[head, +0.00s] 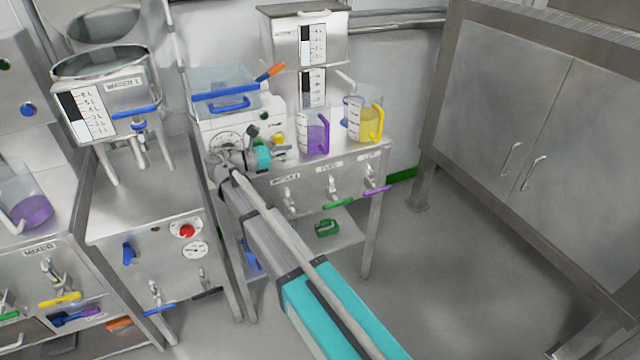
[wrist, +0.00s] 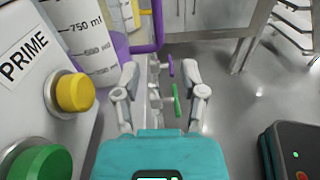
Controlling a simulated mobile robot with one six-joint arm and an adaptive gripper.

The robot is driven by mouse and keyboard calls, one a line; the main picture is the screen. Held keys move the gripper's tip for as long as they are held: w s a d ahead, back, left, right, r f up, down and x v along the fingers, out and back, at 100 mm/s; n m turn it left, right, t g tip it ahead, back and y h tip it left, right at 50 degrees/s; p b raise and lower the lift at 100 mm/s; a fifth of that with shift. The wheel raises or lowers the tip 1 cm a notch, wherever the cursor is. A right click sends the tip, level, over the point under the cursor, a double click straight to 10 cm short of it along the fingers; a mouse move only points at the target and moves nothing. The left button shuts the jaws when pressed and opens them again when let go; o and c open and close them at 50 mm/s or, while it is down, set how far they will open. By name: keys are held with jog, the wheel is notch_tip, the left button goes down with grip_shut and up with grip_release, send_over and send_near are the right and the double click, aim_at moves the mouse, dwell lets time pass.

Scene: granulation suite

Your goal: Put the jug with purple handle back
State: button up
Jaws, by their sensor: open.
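The jug with the purple handle (head: 314,138) stands upright on the steel bench, just beyond my gripper (head: 281,151). It is clear with a printed scale, and its purple handle is on its right side. In the wrist view the jug (wrist: 88,42) is at the upper left, with its handle (wrist: 150,28) at the top centre. My gripper (wrist: 163,80) is open, with nothing between the fingers. The fingertips appear short of the handle and apart from it.
A yellow-handled jug (head: 365,120) stands right of the purple one. A PRIME panel with yellow (wrist: 74,92) and green (wrist: 42,162) buttons is close on my gripper's left. Taps with green (head: 338,203) and purple (head: 377,190) levers project from the bench front.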

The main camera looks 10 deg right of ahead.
jog(key=s+d+f+m+g+y, duration=0.4)
jog(key=s+d+f+m+y, duration=0.4)
jog(key=d+f, duration=0.45)
jog(key=s+d+f+m+y, duration=0.2)
jog(key=s+m+y, duration=0.2)
jog(key=s+m, duration=0.2)
jog(key=s+d+f+m+g+y, duration=0.1)
jog(key=s+d+f+m+y, duration=0.1)
jog(key=s+m+y, duration=0.3)
jog(key=s+f+m, duration=0.1)
jog(key=s, duration=0.2)
jog(key=shift+d+f+m, duration=0.25)
jog(key=shift+f+m, duration=0.1)
jog(key=shift+m, duration=0.05)
